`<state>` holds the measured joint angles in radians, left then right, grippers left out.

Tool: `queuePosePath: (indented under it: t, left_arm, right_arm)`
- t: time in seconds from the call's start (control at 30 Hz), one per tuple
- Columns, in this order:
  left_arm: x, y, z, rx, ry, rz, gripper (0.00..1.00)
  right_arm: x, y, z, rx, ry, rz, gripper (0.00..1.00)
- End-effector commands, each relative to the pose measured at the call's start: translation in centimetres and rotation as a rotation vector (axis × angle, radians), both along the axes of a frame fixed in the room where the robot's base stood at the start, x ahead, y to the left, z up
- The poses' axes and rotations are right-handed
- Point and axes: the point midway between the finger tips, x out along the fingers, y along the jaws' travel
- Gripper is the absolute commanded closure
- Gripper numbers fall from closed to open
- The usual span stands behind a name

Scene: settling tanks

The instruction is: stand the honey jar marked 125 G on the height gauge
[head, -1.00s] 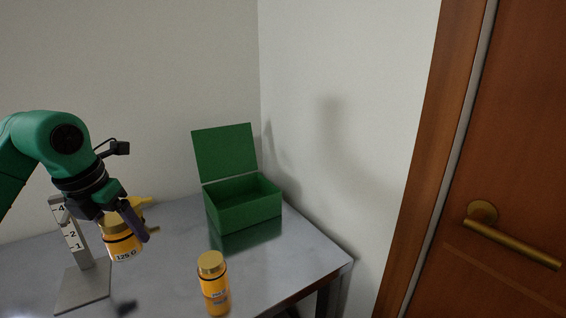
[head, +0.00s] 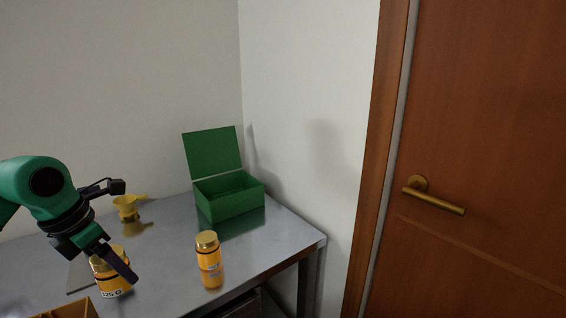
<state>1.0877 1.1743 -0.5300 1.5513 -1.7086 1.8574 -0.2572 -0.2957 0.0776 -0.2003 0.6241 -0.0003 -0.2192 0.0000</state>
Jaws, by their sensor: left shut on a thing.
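My left gripper (head: 112,262) is shut on the honey jar marked 125 G (head: 113,288), an amber jar with a gold lid, at the lower left of the head view. The jar is about upright, and its label faces me. Part of a grey plate (head: 77,274), the base of the height gauge, shows just left of the jar. The gauge's upright scale is hidden behind my left arm and gripper. I cannot tell whether the jar touches anything below it. My right gripper is not in view.
Another gold-lidded amber jar (head: 210,266) stands on the grey metal table (head: 165,270) near its front edge. A green box (head: 234,203) with its lid open stands at the back right. A yellow funnel (head: 126,208) stands behind. A wooden box edge (head: 72,309) shows at bottom left.

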Motion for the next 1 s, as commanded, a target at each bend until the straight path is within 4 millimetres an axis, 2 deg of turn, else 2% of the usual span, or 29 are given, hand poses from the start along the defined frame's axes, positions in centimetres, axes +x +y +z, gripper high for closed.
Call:
queuePosePath:
  t: [0.27, 0.47, 0.7, 0.8, 0.9, 1.0]
  left_arm:
    - [-0.2, -3.1, -5.3, -0.007, 0.004, -0.529, 0.99]
    - [-1.6, -6.9, -11.4, -0.016, 0.003, -1.199, 0.99]
    - [-5.7, -11.9, -19.1, -0.018, 0.0, -2.105, 0.99]
    - [-7.5, -13.4, -21.4, -0.017, 0.0, -2.397, 0.99]
    - [-8.7, -14.3, -22.7, -0.016, -0.002, -2.575, 0.99]
    - [-9.0, -14.5, -23.1, -0.01, -0.001, -2.638, 0.99]
  right_arm:
    - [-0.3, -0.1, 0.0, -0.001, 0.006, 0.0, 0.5]
    - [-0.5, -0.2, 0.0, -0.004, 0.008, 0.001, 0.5]
    - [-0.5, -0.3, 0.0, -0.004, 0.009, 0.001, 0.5]
    - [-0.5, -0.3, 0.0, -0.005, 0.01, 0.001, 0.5]
    - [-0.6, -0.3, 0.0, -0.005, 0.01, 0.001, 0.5]
    - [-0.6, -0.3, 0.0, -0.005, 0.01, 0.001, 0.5]
